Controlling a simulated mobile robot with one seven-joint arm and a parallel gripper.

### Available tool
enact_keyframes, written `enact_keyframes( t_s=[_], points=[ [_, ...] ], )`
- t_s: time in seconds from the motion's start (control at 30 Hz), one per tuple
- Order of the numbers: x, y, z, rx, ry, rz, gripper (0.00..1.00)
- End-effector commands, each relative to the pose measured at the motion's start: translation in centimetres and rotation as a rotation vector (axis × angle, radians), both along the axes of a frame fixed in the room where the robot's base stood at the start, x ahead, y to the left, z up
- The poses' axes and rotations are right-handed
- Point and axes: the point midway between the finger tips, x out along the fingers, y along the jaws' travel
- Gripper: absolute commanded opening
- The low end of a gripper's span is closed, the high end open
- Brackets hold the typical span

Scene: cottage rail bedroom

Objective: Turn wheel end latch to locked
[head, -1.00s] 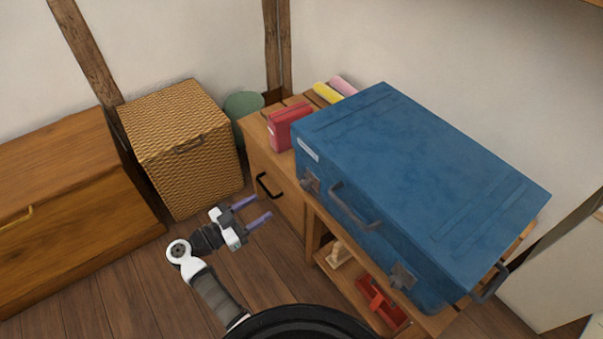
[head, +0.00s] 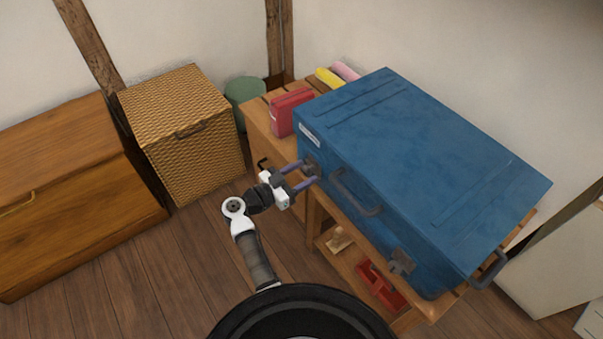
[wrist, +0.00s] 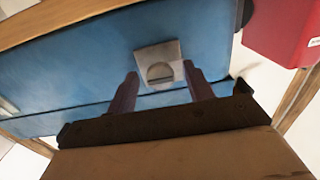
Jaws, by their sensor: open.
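A blue suitcase (head: 420,170) lies flat on a wooden bench, with two grey latches on its front side. The left latch (head: 311,165) is partly hidden by my fingers. In the wrist view this latch (wrist: 158,62) is a light grey plate with a round turning piece, just beyond and between my fingertips. The right latch (head: 402,262) is clear of my arm. I cannot tell from these views which end has wheels. My gripper (head: 308,173) is open with purple fingers in front of the left latch; the fingers also show in the wrist view (wrist: 161,85). Contact is not clear.
A dark carry handle (head: 355,192) sticks out between the latches, right of my gripper. A red book (head: 292,111) stands on the bench left of the suitcase. A wicker basket (head: 182,130) and wooden chest (head: 70,190) stand left. Floor between them and the bench is free.

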Motion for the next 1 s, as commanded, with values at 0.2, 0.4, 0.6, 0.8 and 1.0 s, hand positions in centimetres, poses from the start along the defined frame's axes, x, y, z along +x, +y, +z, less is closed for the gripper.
enact_keyframes(
  t_s=[0.2,0.4,0.6,0.8,1.0],
  points=[
    [0.11,-0.14,0.01,0.0,0.0,0.0,0.52],
    [0.09,-0.13,0.02,0.0,0.0,0.0,0.34],
    [0.09,-0.12,0.03,0.0,0.0,0.0,0.08],
    [0.08,-0.11,0.08,0.006,-0.009,0.0,0.08],
    [0.08,-0.06,0.2,0.044,-0.063,0.001,0.08]
  ],
)
